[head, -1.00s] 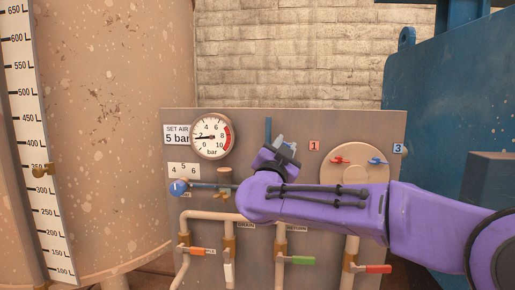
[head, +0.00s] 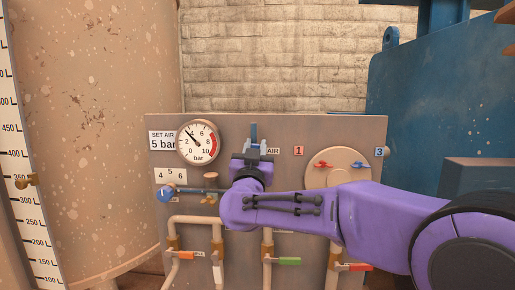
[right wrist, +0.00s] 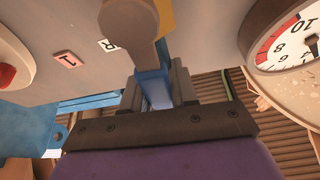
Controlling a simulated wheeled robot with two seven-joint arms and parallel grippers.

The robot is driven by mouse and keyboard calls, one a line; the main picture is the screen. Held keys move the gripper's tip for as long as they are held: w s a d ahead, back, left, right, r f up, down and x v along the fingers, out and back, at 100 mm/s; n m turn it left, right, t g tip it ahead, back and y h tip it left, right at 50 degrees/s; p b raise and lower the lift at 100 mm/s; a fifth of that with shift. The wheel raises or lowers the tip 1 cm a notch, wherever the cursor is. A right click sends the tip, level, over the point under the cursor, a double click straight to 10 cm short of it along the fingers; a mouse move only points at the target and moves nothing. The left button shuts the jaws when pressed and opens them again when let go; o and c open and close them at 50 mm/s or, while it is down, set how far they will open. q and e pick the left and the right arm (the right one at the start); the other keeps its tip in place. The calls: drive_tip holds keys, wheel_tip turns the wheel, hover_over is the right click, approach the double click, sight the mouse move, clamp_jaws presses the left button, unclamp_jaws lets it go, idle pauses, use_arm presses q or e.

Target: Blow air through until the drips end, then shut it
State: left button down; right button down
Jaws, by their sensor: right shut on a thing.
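My right gripper (head: 252,152) is shut on a blue lever (head: 254,133) beside the AIR label on the grey panel (head: 370,135). In the head view the lever points straight up. In the right wrist view the lever (right wrist: 155,88) sits between the two dark fingers, below a brown valve body (right wrist: 130,20). The round gauge (head: 198,142) reads between 2 and 4 bar, its needle pointing up and left. The sign (head: 162,140) beside it says to set air to 5 bar. I see no drips. My left gripper is not in view.
A blue knob (head: 166,194) is at the panel's left. Orange (head: 189,254), green (head: 289,261) and red (head: 358,267) handles sit on pipes below. A large tank (head: 100,110) stands left.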

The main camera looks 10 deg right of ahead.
drive_tip(key=shift+f, duration=0.1)
drive_tip(key=c, duration=1)
unclamp_jaws()
drive_tip(key=shift+o, duration=0.2)
drive_tip(key=b+v, duration=0.5)
drive_tip(key=v, duration=0.5)
drive_tip(key=shift+s, duration=0.15)
drive_tip(key=shift+a+f, duration=0.1)
drive_tip(key=shift+f, duration=0.05)
